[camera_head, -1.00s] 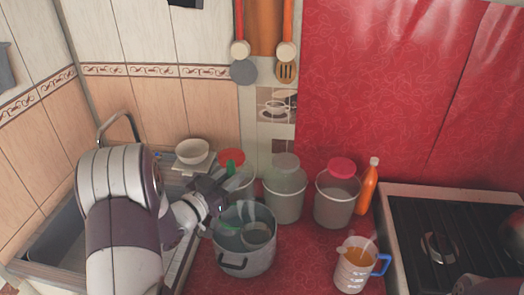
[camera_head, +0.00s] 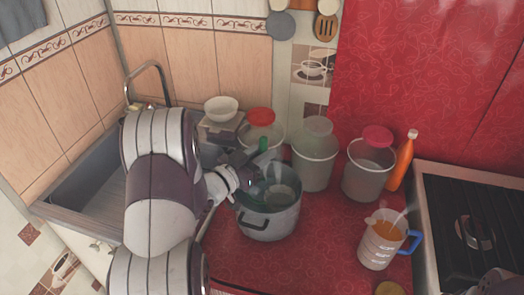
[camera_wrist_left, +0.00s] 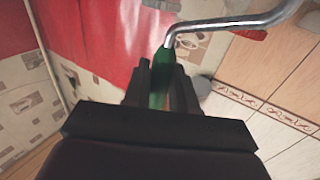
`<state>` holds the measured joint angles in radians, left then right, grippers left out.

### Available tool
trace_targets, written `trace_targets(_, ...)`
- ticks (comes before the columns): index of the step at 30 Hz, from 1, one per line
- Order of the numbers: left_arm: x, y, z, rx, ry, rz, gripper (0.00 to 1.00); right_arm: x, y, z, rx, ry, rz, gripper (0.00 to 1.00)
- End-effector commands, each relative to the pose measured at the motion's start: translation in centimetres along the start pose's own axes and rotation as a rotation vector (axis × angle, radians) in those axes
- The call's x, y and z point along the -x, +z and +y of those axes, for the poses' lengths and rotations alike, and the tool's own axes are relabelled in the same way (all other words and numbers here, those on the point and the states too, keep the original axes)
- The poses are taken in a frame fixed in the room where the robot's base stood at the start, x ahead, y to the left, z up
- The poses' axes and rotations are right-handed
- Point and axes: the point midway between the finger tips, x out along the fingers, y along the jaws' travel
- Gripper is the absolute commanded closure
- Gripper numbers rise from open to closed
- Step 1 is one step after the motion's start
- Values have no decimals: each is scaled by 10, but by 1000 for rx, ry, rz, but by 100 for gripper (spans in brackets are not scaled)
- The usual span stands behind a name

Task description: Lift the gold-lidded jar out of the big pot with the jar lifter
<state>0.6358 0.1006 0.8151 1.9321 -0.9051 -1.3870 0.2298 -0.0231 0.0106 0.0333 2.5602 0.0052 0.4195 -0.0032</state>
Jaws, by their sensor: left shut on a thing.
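The big grey pot (camera_head: 268,224) stands on the red counter, its open top facing up. Inside it is a pale round shape (camera_head: 281,196), partly hidden; I cannot make out a gold lid on it. My left gripper (camera_head: 254,168) is above the pot's left rear rim. It is shut on the green handle of the jar lifter (camera_head: 263,145). In the left wrist view the green handle (camera_wrist_left: 158,88) sits between the dark fingers, with a bent metal rod (camera_wrist_left: 225,22) beyond it. My right gripper is not in view.
Behind the pot stand a red-lidded container (camera_head: 261,117), a bucket (camera_head: 314,172) and another bucket with a pink-red lid (camera_head: 368,180). An orange bottle (camera_head: 401,162) and a measuring jug (camera_head: 381,246) stand right, beside the stove (camera_head: 460,205). The sink (camera_head: 85,190) is left.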

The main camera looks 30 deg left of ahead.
Motion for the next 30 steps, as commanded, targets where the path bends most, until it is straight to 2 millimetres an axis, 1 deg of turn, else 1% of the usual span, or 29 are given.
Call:
trace_targets(1, 0, 7, 0, 0, 0, 1, 100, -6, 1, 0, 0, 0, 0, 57)
trace_targets(3, 0, 8, 0, -1, 0, 1, 100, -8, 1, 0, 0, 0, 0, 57)
trace_targets(14, -1, 8, 1, -1, 0, 1, 100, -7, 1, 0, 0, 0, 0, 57)
trace_targets(30, -16, 8, 17, -1, 1, 0, 100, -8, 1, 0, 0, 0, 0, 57)
